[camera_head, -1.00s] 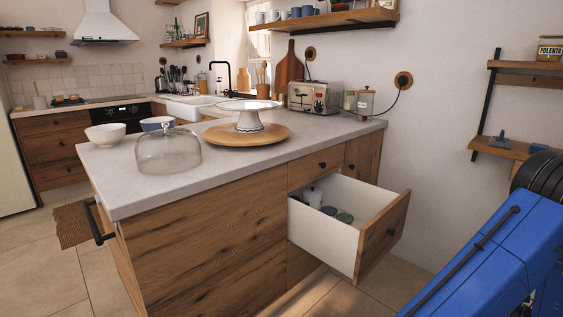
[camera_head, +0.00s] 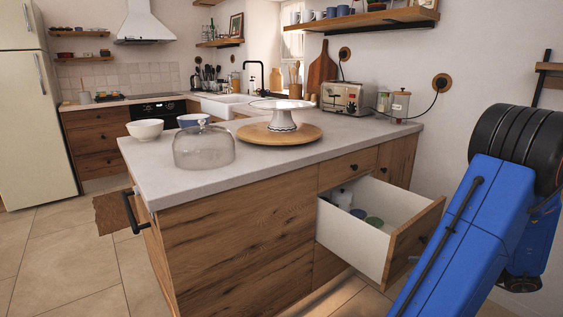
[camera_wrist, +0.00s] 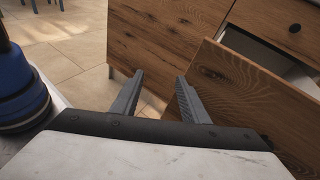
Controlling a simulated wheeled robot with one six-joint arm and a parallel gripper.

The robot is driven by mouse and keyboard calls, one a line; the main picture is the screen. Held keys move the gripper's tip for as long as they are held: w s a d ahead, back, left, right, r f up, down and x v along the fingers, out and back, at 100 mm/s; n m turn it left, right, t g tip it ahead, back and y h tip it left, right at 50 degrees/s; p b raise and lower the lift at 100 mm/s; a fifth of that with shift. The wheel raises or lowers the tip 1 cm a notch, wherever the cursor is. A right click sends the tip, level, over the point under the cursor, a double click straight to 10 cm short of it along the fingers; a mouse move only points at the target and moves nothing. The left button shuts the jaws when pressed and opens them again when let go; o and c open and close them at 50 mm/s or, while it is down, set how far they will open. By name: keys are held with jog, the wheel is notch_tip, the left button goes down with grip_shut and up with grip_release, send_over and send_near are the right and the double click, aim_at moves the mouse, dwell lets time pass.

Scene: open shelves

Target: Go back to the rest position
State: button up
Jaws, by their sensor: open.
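My gripper (camera_wrist: 158,92) shows in the wrist view with its two grey fingers apart and nothing between them. It points toward the tiled floor and the wooden front of the cabinet. The head view does not show its fingers; my blue arm (camera_head: 480,220) fills the right side there. The open drawer (camera_head: 352,240) sticks out of the cabinet (camera_head: 235,235). In the wrist view the drawer front (camera_wrist: 240,100) is to the right of the fingers; I cannot tell how close it is.
On the counter (camera_head: 260,170) stand a glass dome (camera_head: 204,148), a cake stand (camera_head: 282,118) on a round wooden board (camera_head: 255,138), two bowls and a toaster (camera_head: 345,97). The drawer holds a green item (camera_head: 374,222) and others. Tiled floor (camera_head: 70,250) is clear at the left.

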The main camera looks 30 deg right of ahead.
jog(key=w+a+r+n+g, duration=0.2)
jog(key=w+a+n+g, duration=0.35)
jog(key=a, duration=0.55)
jog(key=w+a+r+n+g, duration=0.35)
jog(key=w+a+n, duration=0.3)
jog(key=a, duration=0.55)
jog(key=s+a+r+n+h, duration=0.1)
jog(key=a+n+h, duration=0.1)
jog(key=a+n, duration=0.3)
jog(key=s+a+r+n+h, duration=0.2)
jog(key=a+n, duration=0.3)
jog(key=a, duration=0.3)
jog(key=s+a+r+n+t+h, duration=0.1)
jog(key=s+a+r+n+h, duration=0.1)
jog(key=a+n, duration=0.4)
jog(key=shift+a+h, duration=0.35)
jog(key=shift+h, duration=0.25)
jog(key=shift+c, duration=0.3)
